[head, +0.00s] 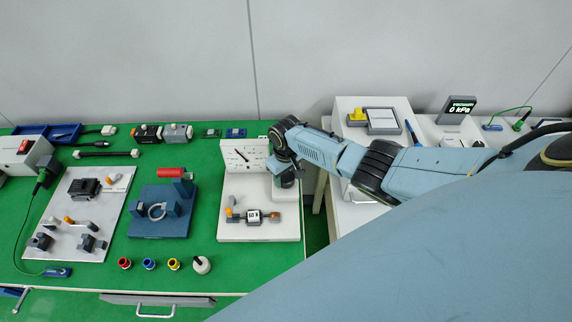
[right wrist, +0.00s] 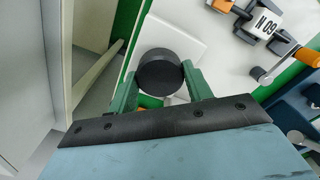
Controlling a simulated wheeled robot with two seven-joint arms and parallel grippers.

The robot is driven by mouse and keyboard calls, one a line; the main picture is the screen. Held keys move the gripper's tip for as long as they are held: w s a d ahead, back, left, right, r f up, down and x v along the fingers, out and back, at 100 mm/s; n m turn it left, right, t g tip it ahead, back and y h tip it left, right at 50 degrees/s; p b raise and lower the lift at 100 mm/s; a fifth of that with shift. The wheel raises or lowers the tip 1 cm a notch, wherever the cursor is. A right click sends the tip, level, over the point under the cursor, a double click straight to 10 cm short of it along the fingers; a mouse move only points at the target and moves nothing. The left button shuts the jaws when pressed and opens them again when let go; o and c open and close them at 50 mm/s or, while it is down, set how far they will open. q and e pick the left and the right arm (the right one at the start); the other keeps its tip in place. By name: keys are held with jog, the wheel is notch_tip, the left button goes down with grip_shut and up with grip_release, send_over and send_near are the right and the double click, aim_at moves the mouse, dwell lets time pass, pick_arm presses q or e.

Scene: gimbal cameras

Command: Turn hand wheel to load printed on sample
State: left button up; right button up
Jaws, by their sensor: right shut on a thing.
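The test stand is a white base (head: 232,233) with an upright dial panel (head: 236,147) bearing a dark needle. The sample is a small block (head: 253,216) with a printed label, lying on the base; in the right wrist view its label (right wrist: 267,22) appears upside down and seems to read 60 N. The hand wheel is a black round knob (right wrist: 160,72) at the stand's right side. My right gripper (head: 287,180) reaches down over it, and its green fingers (right wrist: 160,84) are shut on opposite sides of the wheel. My left gripper is not in view.
A blue fixture (head: 158,229) and a white board with parts (head: 62,245) stand to the left on the green bench. Several small coloured cups sit in front. A gap separates the bench from a white table (head: 350,210) at right.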

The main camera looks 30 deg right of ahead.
aim_at(286, 176)
jog(key=o, duration=1)
jog(key=shift+r, duration=0.15)
jog(key=shift+r, duration=0.3)
notch_tip(286, 176, up, 13)
jog(key=shift+f+p, duration=0.15)
jog(key=shift+p, duration=0.6)
